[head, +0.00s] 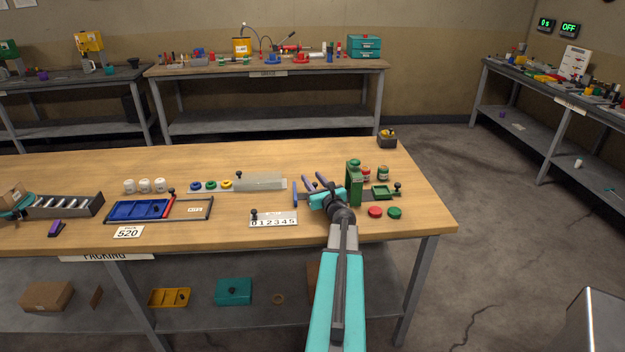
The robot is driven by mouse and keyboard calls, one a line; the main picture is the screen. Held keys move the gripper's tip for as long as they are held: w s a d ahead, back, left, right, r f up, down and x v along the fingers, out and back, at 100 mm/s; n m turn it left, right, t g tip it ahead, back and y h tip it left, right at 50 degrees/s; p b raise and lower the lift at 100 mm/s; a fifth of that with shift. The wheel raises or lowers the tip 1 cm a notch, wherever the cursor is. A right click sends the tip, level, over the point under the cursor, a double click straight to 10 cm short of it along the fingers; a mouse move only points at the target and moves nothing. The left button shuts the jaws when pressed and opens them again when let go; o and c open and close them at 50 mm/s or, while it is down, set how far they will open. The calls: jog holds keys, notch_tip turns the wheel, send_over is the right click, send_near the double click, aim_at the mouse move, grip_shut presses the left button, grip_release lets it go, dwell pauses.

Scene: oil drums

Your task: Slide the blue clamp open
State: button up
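A small upright blue piece (295,194), which looks like the blue clamp, stands on the wooden bench at the left of the green press (354,186). My gripper (312,180) reaches over the bench from the front, just right of the blue piece. I cannot tell whether a finger touches the blue piece. My teal gripper body hides part of the ground between the blue piece and the press.
A dark rail with a green tray (384,192) and a black knob extends right of the press. Red (375,212) and green (394,213) discs lie in front. A number strip (273,220) lies left of my arm. A blue tray (140,210) sits farther left.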

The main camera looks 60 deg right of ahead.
jog(key=shift+b+v, duration=1.55)
jog(key=shift+v, duration=4.75)
